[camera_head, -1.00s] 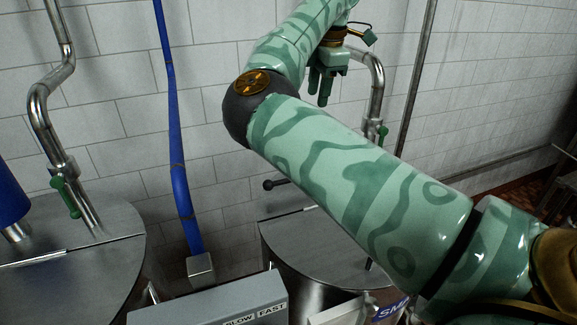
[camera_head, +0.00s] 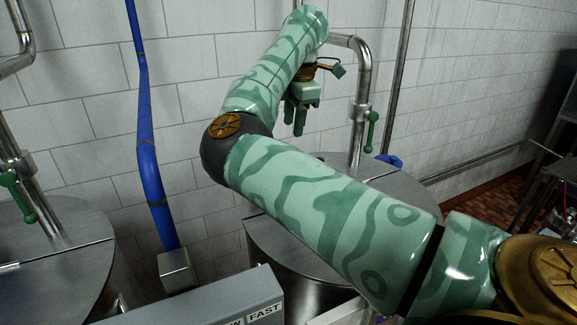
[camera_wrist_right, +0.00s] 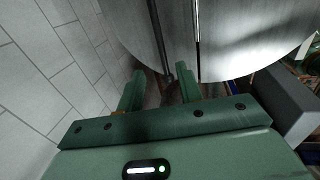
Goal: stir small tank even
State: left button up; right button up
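The small tank (camera_head: 282,246) is a round steel vessel with a flat split lid, standing right of centre in the head view. My right arm crosses in front of it and hides much of the lid. My right gripper (camera_head: 299,128) hangs fingers down above the tank's back edge, near the wall. In the right wrist view the gripper (camera_wrist_right: 162,90) is open, with its two fingers apart. My left gripper is out of view.
A larger steel tank (camera_head: 70,265) stands at the left. A grey box labelled FAST (camera_head: 264,312) is in front. A blue pipe (camera_head: 150,180) runs down the tiled wall.

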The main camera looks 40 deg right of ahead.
jog(key=f, duration=0.4)
jog(key=w+f, duration=0.1)
jog(key=f, duration=0.3)
jog(key=w+f+b, duration=0.1)
jog(key=f, duration=0.4)
jog(key=shift+w+d, duration=0.25)
jog(key=shift+d, duration=0.15)
grip_shut()
